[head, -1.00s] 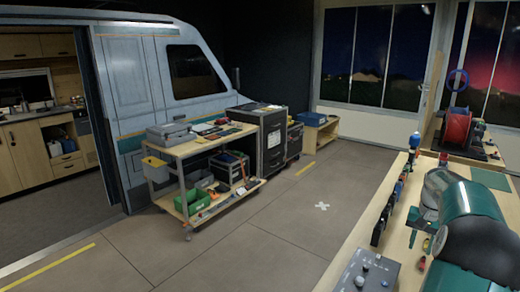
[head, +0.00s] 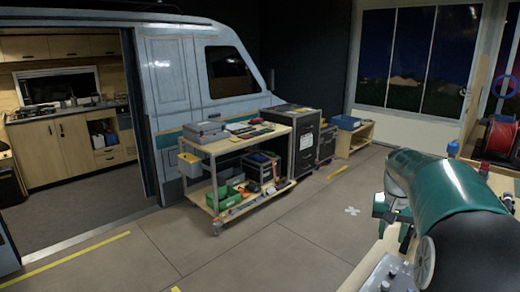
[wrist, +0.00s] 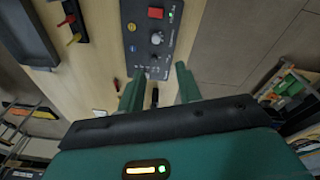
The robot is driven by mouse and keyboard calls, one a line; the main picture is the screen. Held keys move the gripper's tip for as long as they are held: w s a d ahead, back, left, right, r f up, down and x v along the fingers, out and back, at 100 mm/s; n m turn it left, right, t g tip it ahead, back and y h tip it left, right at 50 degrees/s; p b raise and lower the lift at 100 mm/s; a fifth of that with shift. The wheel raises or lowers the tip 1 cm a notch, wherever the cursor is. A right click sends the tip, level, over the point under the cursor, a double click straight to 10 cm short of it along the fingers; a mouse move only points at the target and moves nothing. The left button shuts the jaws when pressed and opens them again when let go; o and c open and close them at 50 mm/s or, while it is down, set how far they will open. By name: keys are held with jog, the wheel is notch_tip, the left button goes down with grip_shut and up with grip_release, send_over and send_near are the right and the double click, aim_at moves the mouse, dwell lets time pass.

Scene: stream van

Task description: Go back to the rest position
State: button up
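My gripper (wrist: 159,84) is open in the wrist view, its two green fingers apart with nothing held between them. It points down over the wooden workbench (wrist: 88,75), near a dark control box (wrist: 150,38) with a red button and knobs. A small dark item (wrist: 155,97) shows in the gap, and I cannot tell how far below it is. In the head view my green arm reaches in from the right and hides much of the workbench (head: 345,284).
A loaded wheeled cart (head: 236,145) stands beside the van (head: 185,75), with a dark cabinet (head: 303,140) behind it. Yellow tape (head: 80,258) lies on the floor. The floor between cart and bench is clear. A red spool (head: 499,134) stands at the right.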

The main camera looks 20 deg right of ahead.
jog(key=s+a+r+n+t, duration=0.1)
jog(key=a+r+n, duration=0.1)
jog(key=a, duration=0.9)
jog(key=s+a+r+n+t, duration=0.1)
jog(key=a+r+n, duration=0.1)
jog(key=a, duration=0.9)
jog(key=s+a+f+n+t+y, duration=0.1)
jog(key=s+a+f+n+t, duration=0.2)
jog(key=s+a, duration=0.8)
jog(key=a+f+n, duration=0.1)
jog(key=a, duration=0.2)
jog(key=shift+a+n, duration=0.25)
jog(key=shift+n, duration=0.05)
jog(key=shift+d+f, duration=0.1)
